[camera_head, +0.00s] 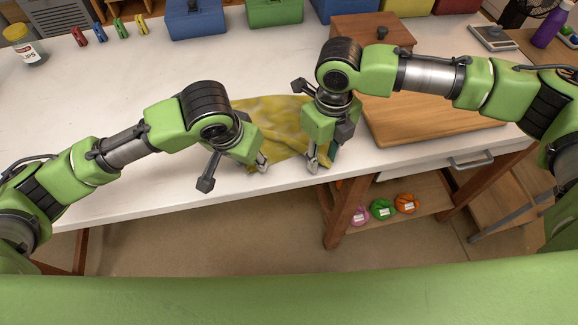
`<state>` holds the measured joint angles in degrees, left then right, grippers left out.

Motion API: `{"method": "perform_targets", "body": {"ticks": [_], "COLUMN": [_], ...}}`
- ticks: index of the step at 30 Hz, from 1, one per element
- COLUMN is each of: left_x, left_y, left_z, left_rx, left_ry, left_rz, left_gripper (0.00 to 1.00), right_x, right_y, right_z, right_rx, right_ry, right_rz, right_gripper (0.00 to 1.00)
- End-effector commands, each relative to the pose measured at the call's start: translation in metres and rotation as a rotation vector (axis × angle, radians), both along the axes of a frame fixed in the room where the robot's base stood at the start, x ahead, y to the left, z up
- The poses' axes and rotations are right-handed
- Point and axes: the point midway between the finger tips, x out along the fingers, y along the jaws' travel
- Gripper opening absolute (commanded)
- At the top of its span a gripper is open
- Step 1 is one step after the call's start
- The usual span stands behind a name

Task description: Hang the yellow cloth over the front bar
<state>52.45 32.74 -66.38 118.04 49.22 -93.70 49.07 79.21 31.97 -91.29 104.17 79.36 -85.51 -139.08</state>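The yellow cloth (274,116) lies creased on the white worktop, near its front edge, between my two grippers. My arms hide parts of both its sides. My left gripper (262,166) points down at the cloth's front left part. My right gripper (314,163) points down at its front right part, close to the worktop's edge. Both sets of fingertips are small and partly hidden, so I cannot tell whether either is open or holds cloth. I cannot make out a front bar in this view.
A wooden board (430,118) lies right of the cloth, with a wooden box (372,30) behind it. Clothespins (121,27), a labelled jar (24,46) and coloured bins (194,20) stand farther back. A drawer handle (472,161) sticks out at the front right. The worktop's left is clear.

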Motion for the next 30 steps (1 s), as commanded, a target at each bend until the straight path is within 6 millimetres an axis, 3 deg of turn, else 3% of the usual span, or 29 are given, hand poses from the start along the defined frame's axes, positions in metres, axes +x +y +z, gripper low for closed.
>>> {"method": "perform_targets", "body": {"ticks": [7,14,30], "left_x": [-0.0001,0.0004,0.0005], "left_y": [-0.0001,-0.0003,-0.0003], "left_z": [0.0,-0.0027,-0.0033], "left_rx": [0.0,0.0,0.0], "left_ry": [0.0,0.001,0.001], "left_rz": [0.0,0.0,0.0], "left_gripper": [0.31,0.01,0.0], "right_x": [-0.0004,-0.0004,-0.0005], "right_y": [0.0002,0.0001,-0.0004], "right_z": [-0.0064,-0.0086,-0.0097], "right_rx": [0.0,0.0,-0.001], "right_ry": [0.001,0.001,0.002], "right_rz": [0.0,0.0,0.0], "right_gripper": [0.31,0.01,0.0]}}
